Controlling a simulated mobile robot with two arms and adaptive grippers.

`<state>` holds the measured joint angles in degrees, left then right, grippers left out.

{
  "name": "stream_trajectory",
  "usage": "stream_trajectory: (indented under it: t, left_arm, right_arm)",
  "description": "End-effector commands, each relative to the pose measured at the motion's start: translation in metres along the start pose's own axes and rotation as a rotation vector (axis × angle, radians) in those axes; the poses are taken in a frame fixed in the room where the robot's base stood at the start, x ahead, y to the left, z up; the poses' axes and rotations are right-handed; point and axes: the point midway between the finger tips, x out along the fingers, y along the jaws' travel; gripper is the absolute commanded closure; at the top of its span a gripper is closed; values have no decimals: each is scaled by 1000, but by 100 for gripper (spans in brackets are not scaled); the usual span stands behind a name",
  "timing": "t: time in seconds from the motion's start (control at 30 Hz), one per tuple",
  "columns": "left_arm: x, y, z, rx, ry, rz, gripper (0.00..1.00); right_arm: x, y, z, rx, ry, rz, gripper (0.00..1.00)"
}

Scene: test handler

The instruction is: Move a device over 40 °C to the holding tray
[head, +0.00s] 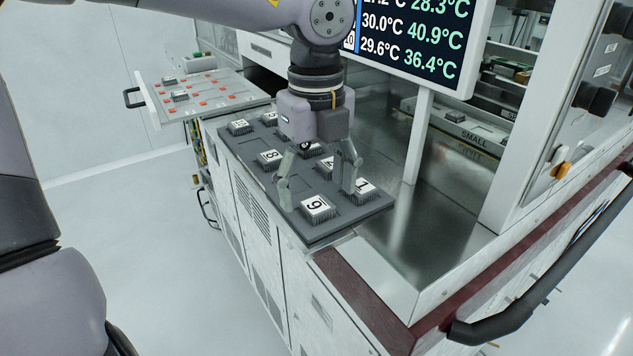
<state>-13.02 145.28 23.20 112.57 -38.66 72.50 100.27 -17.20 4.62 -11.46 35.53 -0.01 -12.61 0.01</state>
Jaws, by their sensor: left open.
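Several finned square devices with numbered white labels sit in a dark grey tray (345,222) on the bench. One device (317,206), labelled 9 or 6, is at the near end. Others are labelled 8 (270,158), 4 (326,166) and 1 (366,187). My left gripper (318,193) is open over the near half of the tray, pointing down and partly hiding devices. A screen (420,40) lists temperatures, including 40.9°C, 36.4°C and 30.0°C; my arm and the picture edge cut off parts. No tray is clearly marked as holding. My right gripper is not in view.
A pulled-out drawer (222,96) with orange-red marks and a few devices is at the back left. A screen post (418,135) stands right of the tray. A rail labelled SMALL (473,137) is behind it. Bare metal bench (440,215) lies to the right.

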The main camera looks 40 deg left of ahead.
Motion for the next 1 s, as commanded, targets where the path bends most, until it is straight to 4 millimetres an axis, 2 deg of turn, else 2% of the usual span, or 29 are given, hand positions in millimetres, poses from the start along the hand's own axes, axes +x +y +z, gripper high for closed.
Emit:
stream_trajectory:
  t: [0.13,0.23,0.5,0.7,0.83,1.0]
  left_arm:
    - [-4,0,0,-1,-1,-1,31]
    - [-17,-1,1,-2,-4,-4,31]
    - [-73,-1,0,-1,-1,-4,31]
    - [-106,-1,0,0,1,-2,31]
    - [-117,0,0,0,1,-1,31]
    - [-120,0,0,0,1,0,31]
  right_arm:
    - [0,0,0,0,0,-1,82]
    - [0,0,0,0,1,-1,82]
    - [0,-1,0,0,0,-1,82]
    - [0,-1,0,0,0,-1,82]
    - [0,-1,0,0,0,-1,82]
    - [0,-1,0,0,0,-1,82]
